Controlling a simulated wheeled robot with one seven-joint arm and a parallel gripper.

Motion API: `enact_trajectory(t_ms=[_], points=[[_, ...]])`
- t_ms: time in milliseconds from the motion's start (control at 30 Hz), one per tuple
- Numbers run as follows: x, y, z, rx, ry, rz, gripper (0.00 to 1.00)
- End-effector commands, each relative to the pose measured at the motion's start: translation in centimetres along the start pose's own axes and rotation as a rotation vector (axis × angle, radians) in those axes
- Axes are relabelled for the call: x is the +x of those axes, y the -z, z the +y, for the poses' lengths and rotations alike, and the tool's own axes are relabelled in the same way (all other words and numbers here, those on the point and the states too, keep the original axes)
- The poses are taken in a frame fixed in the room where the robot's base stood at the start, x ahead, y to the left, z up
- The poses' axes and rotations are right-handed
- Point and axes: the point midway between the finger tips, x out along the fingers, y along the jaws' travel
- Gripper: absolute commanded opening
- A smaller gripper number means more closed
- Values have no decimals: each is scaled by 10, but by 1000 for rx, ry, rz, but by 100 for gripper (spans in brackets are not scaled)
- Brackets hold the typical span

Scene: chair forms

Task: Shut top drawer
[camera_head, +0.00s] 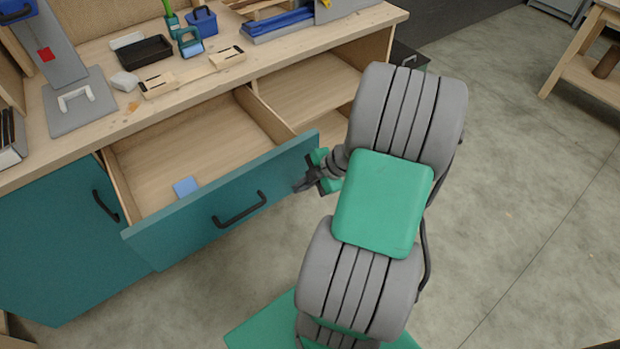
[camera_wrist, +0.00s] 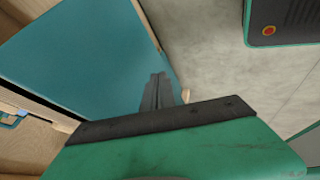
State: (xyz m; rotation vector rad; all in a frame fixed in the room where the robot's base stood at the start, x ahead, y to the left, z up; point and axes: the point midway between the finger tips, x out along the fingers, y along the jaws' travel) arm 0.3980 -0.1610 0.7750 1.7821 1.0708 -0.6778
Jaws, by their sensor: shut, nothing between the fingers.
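The top drawer (camera_head: 222,201) is pulled well out of the workbench, with a teal front and a black bar handle (camera_head: 240,209). Its wooden inside shows, with a small blue block (camera_head: 186,187) near the front. My gripper (camera_head: 301,186) is shut and empty at the right end of the drawer front. In the wrist view my gripper's fingers (camera_wrist: 158,92) are together and lie over the teal drawer front (camera_wrist: 80,55), near its edge. I cannot tell whether they touch it.
The bench top (camera_head: 190,90) holds a black tray (camera_head: 145,52), a blue box (camera_head: 203,21) and other tools. A teal cabinet door (camera_head: 60,230) is left of the drawer. An open compartment (camera_head: 310,85) is to the right. Concrete floor (camera_head: 530,200) is clear at right.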

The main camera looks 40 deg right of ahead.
Motion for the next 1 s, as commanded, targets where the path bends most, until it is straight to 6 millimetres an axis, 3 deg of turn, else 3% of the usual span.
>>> enact_trajectory(t_ms=[100, 300, 1000], points=[[27, 2, -1, 0, 5, 4, 0], [38, 1, 29, -2, 1, 0, 0], [51, -1, 47, -2, 1, 0, 0]])
